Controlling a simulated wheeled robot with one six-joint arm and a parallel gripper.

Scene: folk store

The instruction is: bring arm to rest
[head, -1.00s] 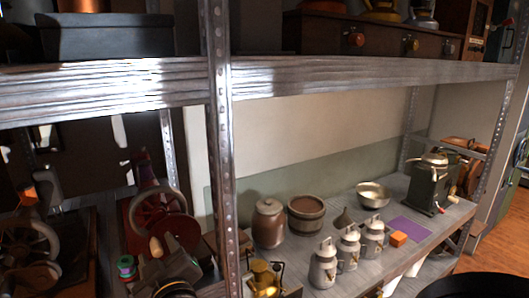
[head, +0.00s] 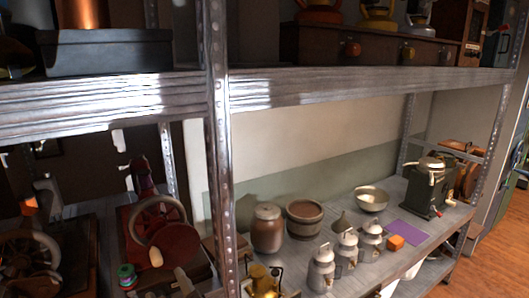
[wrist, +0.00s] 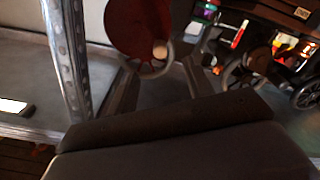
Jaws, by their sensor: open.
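My gripper (wrist: 160,68) shows in the wrist view, with its two dark fingers spread apart and nothing between them. Beyond the fingers is a dark red disc (wrist: 136,25) with a pale knob, part of a machine on the shelf. The same red disc (head: 176,248) shows at lower left in the head view. I cannot tell from the wrist view whether a finger touches it. I cannot clearly make out my gripper in the head view.
A metal shelf post (head: 217,150) stands left of the gripper in the wrist view (wrist: 66,60). Wheeled machines are to its right. The lower shelf holds a brown crock (head: 267,230), a wooden tub (head: 305,219), metal cans and a purple mat (head: 408,231). Wooden floor (head: 490,262) shows at right.

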